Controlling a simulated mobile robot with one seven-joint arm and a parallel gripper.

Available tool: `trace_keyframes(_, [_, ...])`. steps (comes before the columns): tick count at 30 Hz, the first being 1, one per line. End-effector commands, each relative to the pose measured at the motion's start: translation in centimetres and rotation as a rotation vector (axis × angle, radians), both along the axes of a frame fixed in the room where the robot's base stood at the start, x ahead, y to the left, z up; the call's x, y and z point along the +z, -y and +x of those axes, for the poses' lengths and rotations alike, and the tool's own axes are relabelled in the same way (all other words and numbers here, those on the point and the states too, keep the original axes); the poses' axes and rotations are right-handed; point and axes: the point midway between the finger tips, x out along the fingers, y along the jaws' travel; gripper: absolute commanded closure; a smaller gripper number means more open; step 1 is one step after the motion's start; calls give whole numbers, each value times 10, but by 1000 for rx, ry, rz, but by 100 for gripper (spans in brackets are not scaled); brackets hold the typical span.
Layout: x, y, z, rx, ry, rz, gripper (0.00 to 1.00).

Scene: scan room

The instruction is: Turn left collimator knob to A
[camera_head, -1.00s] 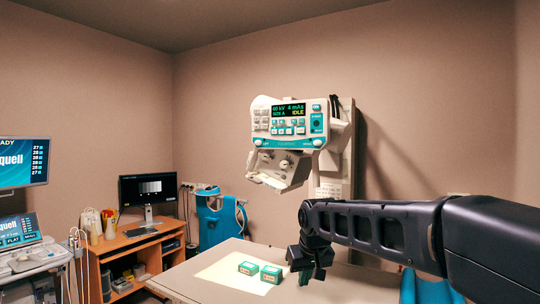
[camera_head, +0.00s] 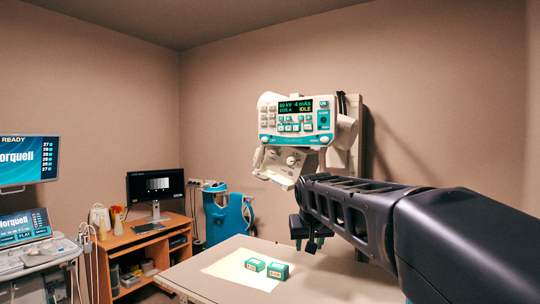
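The X-ray tube head's control panel (camera_head: 297,120) has a lit screen reading kV, mAs and IDLE. Below it is the white collimator box (camera_head: 284,166), with small knobs on its front. The left collimator knob (camera_head: 266,155) is small in view, and its setting cannot be read. The knob to its right (camera_head: 291,161) is close to my arm. My gripper (camera_head: 306,242) hangs over the table, below and right of the collimator, apart from the knobs. Its fingers are small and dark, so their opening is unclear.
A blue chair-like stand (camera_head: 226,215) and a wooden desk (camera_head: 140,245) with a monitor (camera_head: 156,186) stand to the left. A console (camera_head: 35,255) is at far left.

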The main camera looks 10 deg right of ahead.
Motion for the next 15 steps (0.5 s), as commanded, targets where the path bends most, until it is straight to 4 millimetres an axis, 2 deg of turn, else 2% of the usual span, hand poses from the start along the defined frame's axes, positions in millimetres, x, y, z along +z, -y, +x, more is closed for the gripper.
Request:
trace_keyframes(3, [28, 1, 12, -76, 78, -32, 58])
trace_keyframes(15, [116, -13, 53, -278, 322, -140, 58])
